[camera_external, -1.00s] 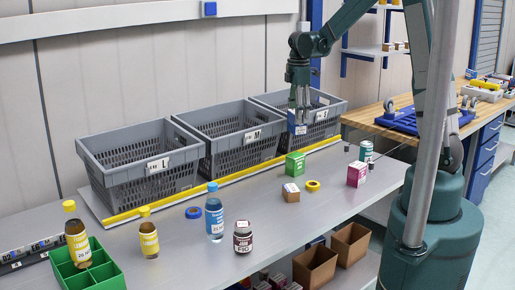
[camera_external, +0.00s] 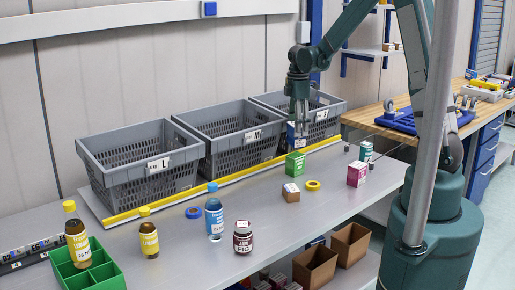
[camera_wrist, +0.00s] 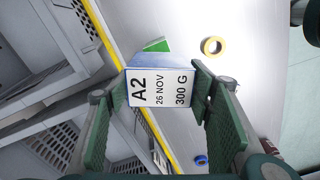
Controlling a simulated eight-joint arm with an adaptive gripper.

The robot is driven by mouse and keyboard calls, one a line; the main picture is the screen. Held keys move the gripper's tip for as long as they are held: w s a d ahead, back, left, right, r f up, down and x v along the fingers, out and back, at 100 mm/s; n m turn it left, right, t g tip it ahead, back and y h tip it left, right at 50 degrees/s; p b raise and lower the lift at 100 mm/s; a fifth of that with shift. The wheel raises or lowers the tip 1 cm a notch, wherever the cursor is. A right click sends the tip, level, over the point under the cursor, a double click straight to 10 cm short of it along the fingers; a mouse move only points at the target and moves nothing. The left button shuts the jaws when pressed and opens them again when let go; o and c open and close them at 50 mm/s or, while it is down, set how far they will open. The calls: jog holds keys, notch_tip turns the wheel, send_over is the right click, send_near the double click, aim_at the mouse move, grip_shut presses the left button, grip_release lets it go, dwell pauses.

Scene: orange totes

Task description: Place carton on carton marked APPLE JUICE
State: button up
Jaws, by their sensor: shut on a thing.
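My gripper (camera_external: 298,120) is shut on a blue and white carton (camera_external: 297,142). In the wrist view this carton (camera_wrist: 160,90) sits between the fingers of my gripper (camera_wrist: 160,98), its top reading A2, 26 NOV, 300 G. A green carton (camera_external: 295,164) stands on the grey table just below the held carton; whether the two touch cannot be told. In the wrist view a part of the green carton (camera_wrist: 157,45) shows behind the held one. A magenta carton (camera_external: 357,174) stands farther right. The words APPLE JUICE are not readable on any carton.
Grey baskets (camera_external: 195,192) line the back behind a yellow strip. Bottles (camera_external: 214,216) and a dark jar (camera_external: 243,241) stand left. A teal can (camera_external: 366,152) stands right.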

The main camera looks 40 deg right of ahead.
jog(key=shift+f, duration=0.15)
jog(key=shift+f, duration=2.05)
jog(key=shift+f, duration=0.2)
jog(key=o, duration=0.7)
jog(key=shift+r, duration=0.15)
jog(key=shift+r, duration=3.8)
jog(key=shift+s+a+r, duration=0.1)
jog(key=shift+r, duration=0.05)
